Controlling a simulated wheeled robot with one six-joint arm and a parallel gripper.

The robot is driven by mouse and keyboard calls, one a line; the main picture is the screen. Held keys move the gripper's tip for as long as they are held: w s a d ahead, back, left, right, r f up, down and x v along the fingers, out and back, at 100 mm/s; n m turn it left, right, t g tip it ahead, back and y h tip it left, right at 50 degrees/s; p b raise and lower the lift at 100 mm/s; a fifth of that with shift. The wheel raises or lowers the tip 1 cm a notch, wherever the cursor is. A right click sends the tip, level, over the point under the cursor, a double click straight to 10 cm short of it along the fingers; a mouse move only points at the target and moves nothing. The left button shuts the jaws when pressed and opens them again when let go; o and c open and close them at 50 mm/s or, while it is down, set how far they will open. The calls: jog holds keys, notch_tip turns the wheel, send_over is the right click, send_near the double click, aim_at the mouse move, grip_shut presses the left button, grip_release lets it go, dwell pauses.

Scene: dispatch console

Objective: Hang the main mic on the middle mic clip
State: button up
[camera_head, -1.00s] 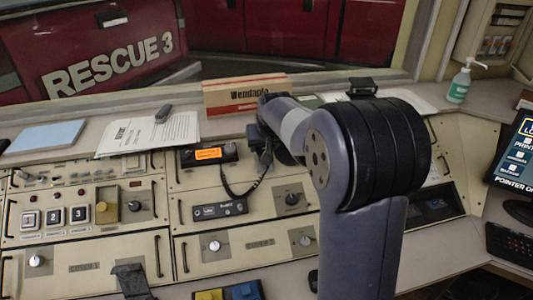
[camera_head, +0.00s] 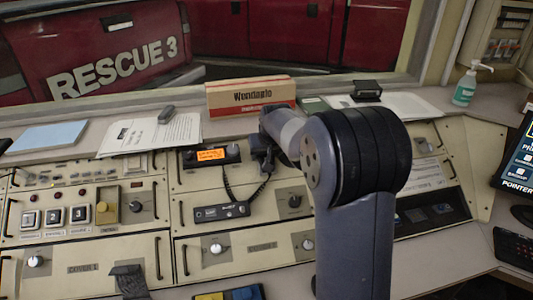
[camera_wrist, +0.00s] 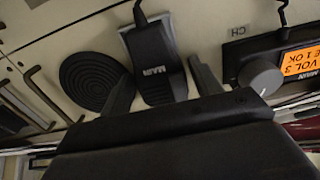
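The main mic (camera_wrist: 155,62) is a black handset labelled MAIN, upside down in the wrist view, with its cord leaving at the top. It is against the cream panel beside a round ribbed black disc (camera_wrist: 88,75). My gripper (camera_wrist: 162,70) has one finger on each side of the mic. A gap seems to show beside the mic, so the fingers look open around it. In the head view the gripper is mostly hidden behind my arm, near a dark shape by the coiled cord. I cannot make out the middle mic clip.
A radio with an orange display (camera_head: 211,154) sits left of the gripper; it also shows in the wrist view (camera_wrist: 285,55). A coiled cord (camera_head: 230,190) hangs below it. A Wendaglo box (camera_head: 250,95) and papers (camera_head: 150,134) lie on the ledge behind.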

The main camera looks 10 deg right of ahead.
jog(key=o, duration=0.3)
jog(key=v, duration=1)
jog(key=shift+s+r, duration=0.25)
jog(key=shift+r, duration=0.05)
jog(key=shift+f, duration=0.1)
jog(key=x, duration=1)
jog(key=shift+w+f, duration=0.3)
jog(key=shift+p+v, duration=0.95)
jog(key=shift+v, duration=1.45)
